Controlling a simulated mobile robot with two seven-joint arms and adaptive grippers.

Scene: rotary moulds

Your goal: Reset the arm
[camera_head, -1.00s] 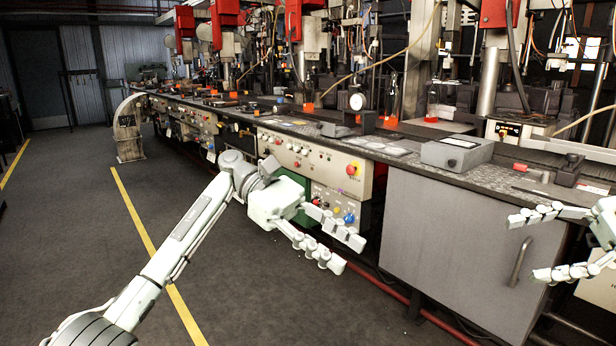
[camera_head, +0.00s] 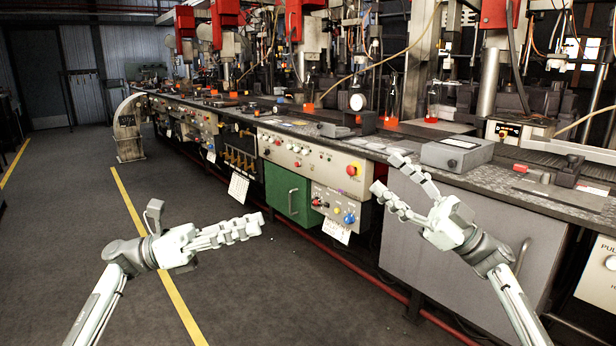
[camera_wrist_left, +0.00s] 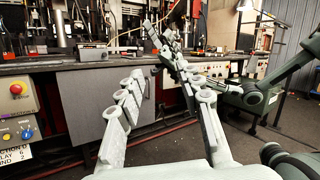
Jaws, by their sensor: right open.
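My left gripper (camera_head: 252,225) is at the lower left of the head view, above the floor and pointing right toward the bench. Its fingers overlap there, but in the left wrist view (camera_wrist_left: 165,78) they stand apart with nothing between them. My right gripper (camera_head: 388,174) is in front of the bench's grey cabinet in the head view. Its two fingers are spread and empty, pointing up and left. Part of my right arm also shows in the left wrist view (camera_wrist_left: 258,94).
A long workbench (camera_head: 455,178) runs from front right to back left, with red-topped machines along it. A grey box (camera_head: 457,152) sits on its top. The control panel (camera_head: 310,165) and green cabinet (camera_head: 290,196) face the aisle. The dark floor (camera_head: 90,200) at left is clear.

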